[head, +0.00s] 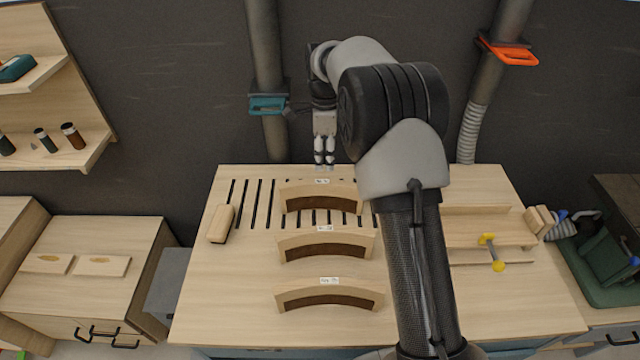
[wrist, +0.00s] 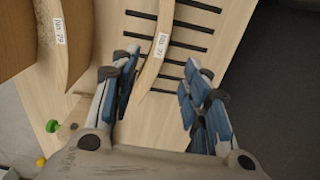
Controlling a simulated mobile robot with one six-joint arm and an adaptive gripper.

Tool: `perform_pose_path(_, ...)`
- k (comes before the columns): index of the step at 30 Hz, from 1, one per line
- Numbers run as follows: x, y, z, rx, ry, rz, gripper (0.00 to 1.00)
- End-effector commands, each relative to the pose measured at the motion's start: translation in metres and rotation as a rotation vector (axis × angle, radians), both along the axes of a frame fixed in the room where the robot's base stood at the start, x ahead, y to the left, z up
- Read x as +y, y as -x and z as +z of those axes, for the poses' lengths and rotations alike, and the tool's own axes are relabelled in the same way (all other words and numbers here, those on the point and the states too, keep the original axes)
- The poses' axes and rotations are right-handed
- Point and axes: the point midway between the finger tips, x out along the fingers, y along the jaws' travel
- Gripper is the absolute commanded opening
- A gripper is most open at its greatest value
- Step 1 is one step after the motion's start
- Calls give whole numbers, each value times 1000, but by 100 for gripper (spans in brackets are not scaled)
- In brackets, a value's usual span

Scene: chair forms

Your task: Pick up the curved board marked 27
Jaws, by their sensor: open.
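Three curved wooden boards lie in a row on the slotted bench: a far one (head: 290,192), a middle one (head: 290,245) and a near one (head: 290,297). Each bears a small white label, too small to read surely in the head view. In the wrist view, the board nearest my fingers (wrist: 150,70) has a label that seems to read 27, though it is blurred. A neighbouring board (wrist: 72,65) shows to its left. My gripper (head: 325,165) is open and empty beyond the far board. In the wrist view, the nearest board's end shows between its fingers (wrist: 160,78), apart from them.
A small wooden block (head: 220,224) lies left of the boards. A yellow-handled clamp (head: 492,252) and wooden pieces stand right of my arm. A wall shelf (head: 70,155) and a cabinet (head: 90,235) are at left. The bench front is clear.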

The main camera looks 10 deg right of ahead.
Motion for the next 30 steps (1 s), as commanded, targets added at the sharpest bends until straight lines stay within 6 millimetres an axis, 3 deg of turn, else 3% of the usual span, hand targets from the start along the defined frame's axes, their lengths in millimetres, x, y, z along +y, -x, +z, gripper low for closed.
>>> perform_pose_path(15, 1, 0, -101, 5, 0, -9, 42)
perform_pose_path(30, 4, -1, -146, 4, 0, -8, 42)
